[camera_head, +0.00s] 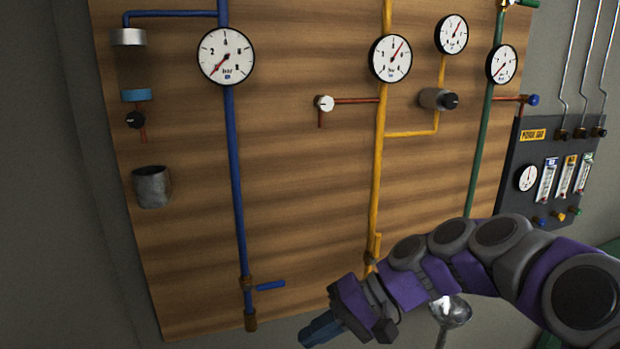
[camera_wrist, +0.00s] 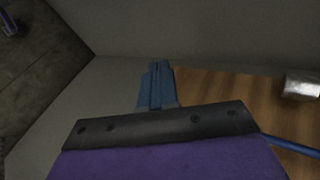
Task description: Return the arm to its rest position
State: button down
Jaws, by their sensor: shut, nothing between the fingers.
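My arm, purple and grey, reaches in from the right of the head view, in front of the lower part of the wooden board (camera_head: 300,170). My gripper (camera_head: 318,330) has blue fingers and is low in the head view, right of the blue pipe's lower end. The fingers (camera_wrist: 157,84) lie together in the wrist view, shut with nothing between them. They appear apart from the board and pipes.
The board carries a blue pipe (camera_head: 234,170) with a blue valve handle (camera_head: 270,286), a yellow pipe (camera_head: 379,150), a green pipe (camera_head: 484,140) and several gauges. A metal cup (camera_head: 152,187) is at left. A dark panel (camera_head: 545,190) stands at right, behind my arm.

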jog(key=s+d+f+h, duration=0.1)
jog(key=s+f+h, duration=0.45)
jog(key=s, duration=0.55)
jog(key=s+d+f+h, duration=0.5)
jog(key=s+d+f, duration=0.2)
jog(key=s+d, duration=0.5)
jog(key=shift+s, duration=0.5)
jog(key=shift+f, duration=0.1)
